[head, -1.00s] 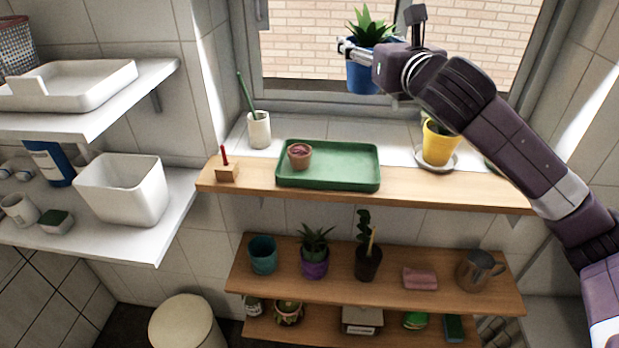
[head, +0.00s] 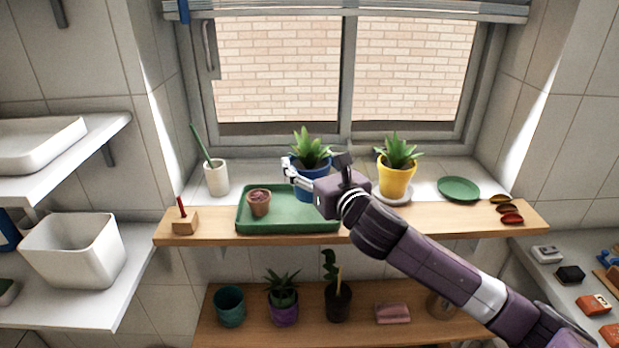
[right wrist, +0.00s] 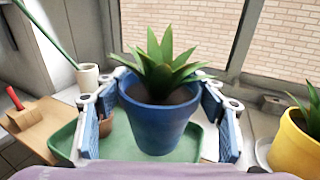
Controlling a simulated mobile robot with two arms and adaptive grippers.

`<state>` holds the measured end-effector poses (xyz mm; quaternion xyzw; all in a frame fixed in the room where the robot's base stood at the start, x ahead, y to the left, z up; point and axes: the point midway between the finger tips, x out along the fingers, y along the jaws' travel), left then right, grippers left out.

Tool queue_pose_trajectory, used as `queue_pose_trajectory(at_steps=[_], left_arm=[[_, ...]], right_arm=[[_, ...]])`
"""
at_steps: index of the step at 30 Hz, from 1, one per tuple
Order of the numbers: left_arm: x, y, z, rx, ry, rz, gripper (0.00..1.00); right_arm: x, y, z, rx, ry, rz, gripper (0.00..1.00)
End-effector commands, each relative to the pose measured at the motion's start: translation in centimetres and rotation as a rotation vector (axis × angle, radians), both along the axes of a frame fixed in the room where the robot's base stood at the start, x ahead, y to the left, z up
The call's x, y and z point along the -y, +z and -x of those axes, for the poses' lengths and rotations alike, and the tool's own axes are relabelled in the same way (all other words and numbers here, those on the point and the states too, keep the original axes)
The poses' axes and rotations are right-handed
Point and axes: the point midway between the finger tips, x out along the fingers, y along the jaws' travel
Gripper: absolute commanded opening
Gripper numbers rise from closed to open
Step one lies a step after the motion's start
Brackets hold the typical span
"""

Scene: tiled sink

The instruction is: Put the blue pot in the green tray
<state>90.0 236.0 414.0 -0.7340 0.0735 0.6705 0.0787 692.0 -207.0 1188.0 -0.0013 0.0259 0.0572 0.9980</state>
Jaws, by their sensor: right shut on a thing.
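The blue pot (head: 308,170) holds a spiky green plant and is upright at the right part of the green tray (head: 262,222). In the right wrist view the blue pot (right wrist: 158,124) is between the two fingers of my right gripper (head: 300,180), which is shut on it. The green tray (right wrist: 66,138) shows below and around the pot. I cannot tell whether the pot's base touches the tray, as my gripper hides it in the head view. A small terracotta pot (head: 259,202) stands in the tray's left part. My left gripper is not in view.
A yellow pot (head: 396,180) with a plant stands on a saucer to the right. A white cup (head: 216,178) with a green stick and a wooden block (head: 185,222) are on the left. A green plate (head: 459,188) lies farther right. The window is behind.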

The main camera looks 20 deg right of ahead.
Motion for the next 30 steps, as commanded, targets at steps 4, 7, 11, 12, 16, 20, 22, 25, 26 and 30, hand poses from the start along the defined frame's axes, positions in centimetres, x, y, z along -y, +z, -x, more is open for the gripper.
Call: queue_pose_trajectory(at_steps=[4,7,11,12,16,20,22,25,26,30], left_arm=[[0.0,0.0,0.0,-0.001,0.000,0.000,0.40],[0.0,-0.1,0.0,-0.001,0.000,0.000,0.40],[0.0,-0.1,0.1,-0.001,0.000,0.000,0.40],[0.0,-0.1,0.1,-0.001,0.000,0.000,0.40],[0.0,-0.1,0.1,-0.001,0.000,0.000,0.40],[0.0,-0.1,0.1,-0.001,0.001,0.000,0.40],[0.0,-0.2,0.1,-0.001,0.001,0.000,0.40],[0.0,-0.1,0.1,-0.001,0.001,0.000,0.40],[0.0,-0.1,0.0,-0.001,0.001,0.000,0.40],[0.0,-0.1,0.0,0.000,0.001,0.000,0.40]], right_arm=[[0.0,-1.1,0.0,0.003,0.001,0.000,0.06],[0.0,-2.6,0.0,0.002,0.000,-0.002,0.06],[0.0,-3.7,0.0,0.004,0.001,-0.001,0.06],[0.0,-3.8,0.0,0.006,0.000,0.000,0.06],[0.0,-3.8,0.0,0.007,0.000,0.000,0.06],[0.0,-3.8,0.0,0.006,0.000,0.000,0.06],[0.0,-4.1,0.0,0.005,0.000,0.000,0.06],[0.0,-4.3,0.0,0.001,0.000,0.000,0.70],[0.0,-4.3,0.0,0.001,0.000,0.000,0.73],[0.0,-4.3,0.0,0.001,0.000,0.001,0.81]])
